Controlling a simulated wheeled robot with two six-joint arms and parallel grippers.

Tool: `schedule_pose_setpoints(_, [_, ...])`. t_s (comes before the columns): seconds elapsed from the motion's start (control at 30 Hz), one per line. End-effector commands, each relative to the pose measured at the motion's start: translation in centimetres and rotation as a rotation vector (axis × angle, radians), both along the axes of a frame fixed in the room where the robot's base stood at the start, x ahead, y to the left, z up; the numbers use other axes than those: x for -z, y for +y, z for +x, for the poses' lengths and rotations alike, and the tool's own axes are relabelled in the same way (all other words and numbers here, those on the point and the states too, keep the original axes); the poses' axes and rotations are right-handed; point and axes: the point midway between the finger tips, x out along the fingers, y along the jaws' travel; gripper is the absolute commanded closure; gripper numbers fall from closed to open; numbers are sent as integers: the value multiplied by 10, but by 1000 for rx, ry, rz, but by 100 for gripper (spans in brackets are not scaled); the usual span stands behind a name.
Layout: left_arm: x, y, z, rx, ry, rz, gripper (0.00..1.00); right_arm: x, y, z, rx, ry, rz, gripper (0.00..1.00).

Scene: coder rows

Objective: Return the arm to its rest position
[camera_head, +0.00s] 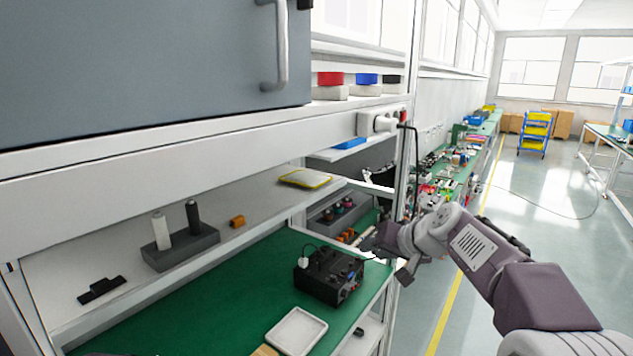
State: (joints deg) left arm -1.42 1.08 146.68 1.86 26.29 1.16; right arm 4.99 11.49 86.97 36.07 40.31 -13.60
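My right arm comes in from the right over the aisle. Its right gripper (372,243) is at the right edge of the green bench, just right of and above a black box-shaped device (328,276). The gripper appears apart from the device, but the gap is hard to judge. Its fingers are small, dark and partly merged with the background, so I cannot tell whether they are open or shut. I see nothing clearly held in it.
A white tray (296,331) lies on the green bench top (205,316). The shelf above it carries a grey holder (180,248) with two cylinders and a yellow-edged pad (305,179). A grey cabinet (130,65) hangs above. The aisle floor (425,300) at right is clear.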

Motion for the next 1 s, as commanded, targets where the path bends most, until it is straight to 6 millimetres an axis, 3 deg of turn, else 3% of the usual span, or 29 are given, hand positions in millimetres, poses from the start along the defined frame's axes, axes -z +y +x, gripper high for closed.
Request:
schedule_pose_setpoints(0.03, [0, 0, 0, 0, 0, 0, 64, 41, -2, -22, 5, 90, -40, 67])
schedule_pose_setpoints(0.1, [0, 0, 0, 0, 0, 0, 64, 96, -7, -59, 8, 213, -106, 67])
schedule_pose_setpoints(0.2, [0, 0, 0, 0, 0, 0, 64, 164, -16, -122, -9, 375, -207, 67])
schedule_pose_setpoints(0.3, [0, 0, 0, 0, 0, 0, 64, 214, -25, -188, -48, 507, -299, 67])
schedule_pose_setpoints(0.4, [0, 0, 0, 0, 0, 0, 64, 246, -32, -241, -90, 599, -367, 67])
schedule_pose_setpoints(0.5, [0, 0, 0, 0, 0, 0, 64, 262, -37, -274, -120, 653, -405, 67])
schedule_pose_setpoints(0.6, [0, 0, 0, 0, 0, 0, 64, 267, -39, -287, -134, 673, -421, 67])
schedule_pose_setpoints(1.0, [0, 0, 0, 0, 0, 0, 64, 268, -39, -288, -134, 676, -421, 67])
